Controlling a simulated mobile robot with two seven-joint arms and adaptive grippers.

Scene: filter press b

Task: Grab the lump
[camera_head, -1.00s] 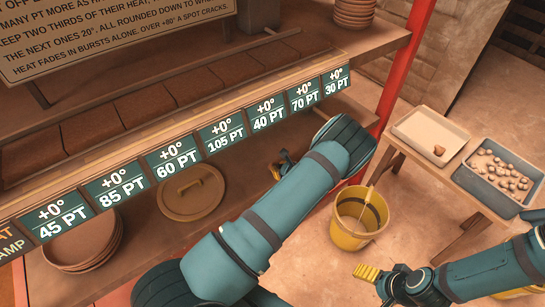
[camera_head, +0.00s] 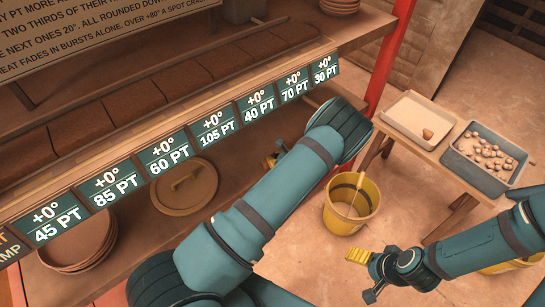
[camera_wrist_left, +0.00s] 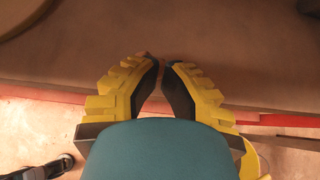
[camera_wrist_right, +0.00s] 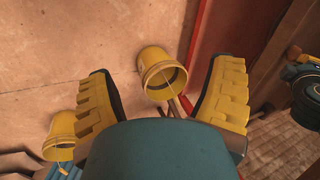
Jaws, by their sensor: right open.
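A small brown lump (camera_head: 427,134) lies in the pale shallow tray (camera_head: 412,112) on the wooden stand at the right of the head view. My right gripper (camera_head: 359,275) is below the stand in that picture, well apart from the lump. In the right wrist view my right gripper (camera_wrist_right: 162,66) has its fingers spread wide with nothing between them. My left gripper (camera_head: 274,158) is mostly hidden behind my own arm, over the brown shelf. In the left wrist view my left gripper (camera_wrist_left: 159,62) has its fingertips close together with a narrow gap; nothing held shows clearly.
A blue-grey tray (camera_head: 470,169) with several small pale lumps stands beside the pale tray. A yellow bucket (camera_head: 351,203) stands on the floor between the red post (camera_head: 391,75) and my right gripper. A round lid (camera_head: 184,187) and stacked plates (camera_head: 82,243) are on the shelf at left.

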